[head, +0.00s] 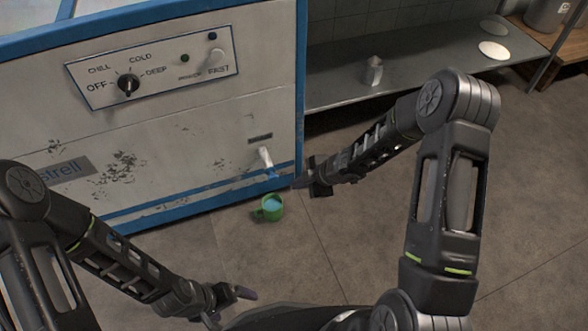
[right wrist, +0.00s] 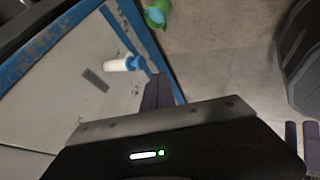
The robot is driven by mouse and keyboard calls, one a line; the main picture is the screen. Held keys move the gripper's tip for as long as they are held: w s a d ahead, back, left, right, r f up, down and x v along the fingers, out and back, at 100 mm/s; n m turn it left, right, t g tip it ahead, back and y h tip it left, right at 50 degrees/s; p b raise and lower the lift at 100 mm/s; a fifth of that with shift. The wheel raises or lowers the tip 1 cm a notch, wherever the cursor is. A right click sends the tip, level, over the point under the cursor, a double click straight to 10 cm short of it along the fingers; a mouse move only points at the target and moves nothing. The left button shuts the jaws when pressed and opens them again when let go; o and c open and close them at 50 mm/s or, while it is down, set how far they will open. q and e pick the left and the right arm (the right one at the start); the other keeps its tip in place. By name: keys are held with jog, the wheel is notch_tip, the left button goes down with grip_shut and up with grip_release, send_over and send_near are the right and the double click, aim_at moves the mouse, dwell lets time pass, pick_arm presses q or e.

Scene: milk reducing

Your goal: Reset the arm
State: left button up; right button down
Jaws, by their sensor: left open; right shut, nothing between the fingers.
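My right gripper (head: 302,183) is shut and empty, just right of the white cooler's lower corner. In the right wrist view its dark fingers (right wrist: 158,90) lie together beside the white tap handle (right wrist: 120,63); whether they touch the handle cannot be told. My left gripper (head: 230,303) is open and empty at the bottom of the head view, with its fingers apart. A green mug (head: 262,213) with light blue inside stands upright below the handle, left of and apart from the right gripper. The mug also shows in the right wrist view (right wrist: 153,18).
The white and blue cooler (head: 190,150) fills the left, with a dial (head: 128,84) and the white tap handle (head: 265,157) low on its front. A metal shelf (head: 335,85) with a metal cup (head: 374,71) stands behind. Bare tiled floor (head: 530,190) lies to the right.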

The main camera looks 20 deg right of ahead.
jog(key=s+a+f+m+g, duration=0.2)
jog(key=s+a+m, duration=0.2)
jog(key=s+m, duration=0.4)
jog(key=s+a+f+m+g, duration=0.1)
jog(key=s+a+f+m, duration=0.3)
jog(key=s, duration=0.6)
jog(key=s+a+f+m+g, duration=0.1)
jog(key=s+a+m+g, duration=0.15)
jog(key=s+m, duration=0.6)
notch_tip(320, 180, up, 20)
jog(key=n+p, duration=0.1)
jog(key=p, duration=1.8)
jog(key=shift+s+a+f+t+h, duration=0.2)
jog(key=shift+a+t+h, duration=0.2)
jog(key=shift+a+t, duration=0.05)
